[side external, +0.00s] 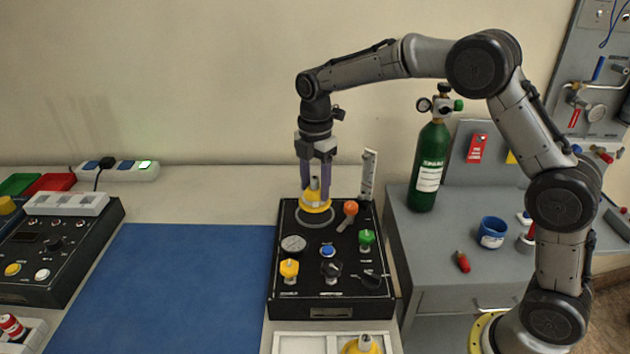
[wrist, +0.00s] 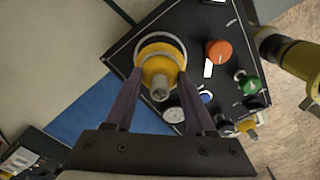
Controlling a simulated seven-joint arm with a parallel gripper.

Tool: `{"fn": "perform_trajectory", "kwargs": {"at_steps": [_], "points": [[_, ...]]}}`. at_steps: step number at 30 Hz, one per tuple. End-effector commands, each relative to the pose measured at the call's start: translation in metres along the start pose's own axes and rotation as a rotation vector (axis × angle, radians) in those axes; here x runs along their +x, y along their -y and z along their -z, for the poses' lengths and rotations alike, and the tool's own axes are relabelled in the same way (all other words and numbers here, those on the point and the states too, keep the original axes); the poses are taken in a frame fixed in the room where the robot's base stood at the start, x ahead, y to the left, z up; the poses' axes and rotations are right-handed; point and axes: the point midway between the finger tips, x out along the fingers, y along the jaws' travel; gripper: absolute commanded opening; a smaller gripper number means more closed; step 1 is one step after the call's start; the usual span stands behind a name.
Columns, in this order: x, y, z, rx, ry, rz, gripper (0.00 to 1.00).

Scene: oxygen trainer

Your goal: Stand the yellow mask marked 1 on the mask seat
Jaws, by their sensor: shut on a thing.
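The yellow mask (side external: 316,199) is upright between the fingers of my gripper (side external: 314,188), over the round grey mask seat (side external: 316,217) at the back left of the black panel. In the wrist view the yellow mask (wrist: 158,68) has a grey stem pointing toward the camera, and my gripper (wrist: 160,82) has its purple fingers closed against both sides of it. The seat's ring (wrist: 160,40) shows around the mask's far edge. I cannot tell whether the mask touches the seat. Its number cannot be read.
The black panel (side external: 330,310) carries an orange knob (side external: 350,208), a green knob (side external: 366,238), a yellow knob (side external: 289,268) and a gauge. Another yellow piece (side external: 362,345) stands in a white tray (side external: 290,343) at the front. A blue mat (side external: 170,290) lies left, clear.

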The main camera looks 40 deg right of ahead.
Motion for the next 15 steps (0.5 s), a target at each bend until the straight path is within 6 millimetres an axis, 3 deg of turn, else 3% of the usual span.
{"fn": "perform_trajectory", "kwargs": {"at_steps": [15], "points": [[0.014,0.000,0.000,0.000,0.000,0.001,0.00]]}}
